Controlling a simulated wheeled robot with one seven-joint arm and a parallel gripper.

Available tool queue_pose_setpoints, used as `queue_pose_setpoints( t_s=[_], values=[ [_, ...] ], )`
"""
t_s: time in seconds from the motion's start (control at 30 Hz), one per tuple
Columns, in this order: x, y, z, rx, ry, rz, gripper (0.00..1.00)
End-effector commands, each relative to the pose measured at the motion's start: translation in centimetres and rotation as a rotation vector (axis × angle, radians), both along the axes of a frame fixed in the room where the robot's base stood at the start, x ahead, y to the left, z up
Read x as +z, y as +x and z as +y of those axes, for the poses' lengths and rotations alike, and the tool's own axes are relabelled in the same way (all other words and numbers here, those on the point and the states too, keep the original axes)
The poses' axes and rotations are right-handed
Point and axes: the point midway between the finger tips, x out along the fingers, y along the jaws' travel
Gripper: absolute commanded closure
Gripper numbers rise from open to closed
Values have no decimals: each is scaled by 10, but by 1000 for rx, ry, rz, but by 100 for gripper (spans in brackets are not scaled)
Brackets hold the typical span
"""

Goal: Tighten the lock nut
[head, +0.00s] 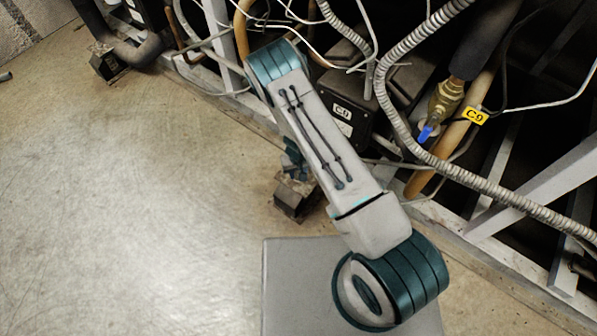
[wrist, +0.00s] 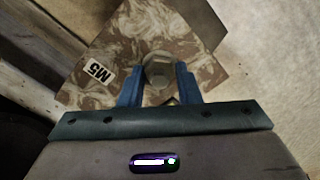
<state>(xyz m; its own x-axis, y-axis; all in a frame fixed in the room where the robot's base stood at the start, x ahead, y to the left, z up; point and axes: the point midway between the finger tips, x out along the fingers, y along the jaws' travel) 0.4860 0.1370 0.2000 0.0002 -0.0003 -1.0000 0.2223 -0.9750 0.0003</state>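The lock nut (wrist: 158,70), a grey hex nut, sits on a brown, swirl-patterned mount block (wrist: 205,55) in the wrist view. A white label reading M5 (wrist: 97,71) is on the block. My gripper (wrist: 160,67) has its two blue fingers apart, one on each side of the nut. They look very close to its sides, but I cannot tell whether they touch or grip it. In the head view the mount block (head: 296,197) stands on the floor at the rack's edge. My gripper there is mostly hidden by my arm, and the nut cannot be made out.
A white rack rail (head: 462,240) runs along the front. The floor (head: 120,200) at left is clear.

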Motion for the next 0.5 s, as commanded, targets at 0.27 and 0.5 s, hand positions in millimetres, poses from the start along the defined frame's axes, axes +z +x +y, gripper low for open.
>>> queue_pose_setpoints(
  t_s=[0.27, 0.5],
  values=[
    [0, 0, 0, -32, 1, 0, 92],
    [1, 0, 0, -161, 1, 0, 92]
  ],
)
